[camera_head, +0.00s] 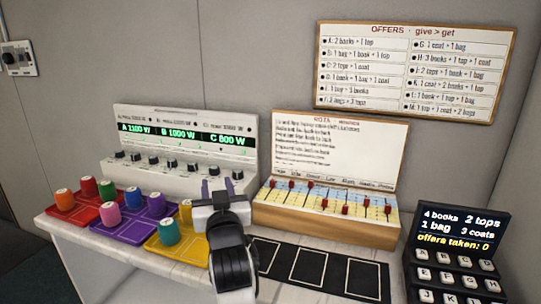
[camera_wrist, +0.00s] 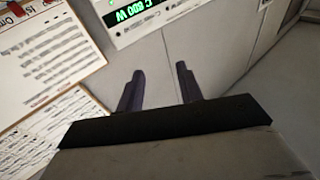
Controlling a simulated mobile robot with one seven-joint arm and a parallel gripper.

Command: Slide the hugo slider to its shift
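The slider box (camera_head: 325,228) stands on the counter at centre, with a text card (camera_head: 340,150) headed like a rota upright behind it. Several red slider knobs (camera_head: 325,203) sit at differing heights on its blue and yellow face. The name labels above the slots are too small to read, so I cannot tell which one is hugo. My gripper (camera_head: 218,188) is left of the box, above the counter. Its two purple fingers are apart with nothing between them, as the wrist view (camera_wrist: 160,82) also shows. The card appears upside down at the wrist view's left (camera_wrist: 40,55).
A white power panel (camera_head: 180,155) with knobs and green readouts stands left. Coloured spools on red, purple and yellow trays (camera_head: 180,250) lie before it. Black outlined pads (camera_head: 315,268) lie before the slider box. A keypad terminal (camera_head: 460,250) is at right; an offers board (camera_head: 415,70) hangs above.

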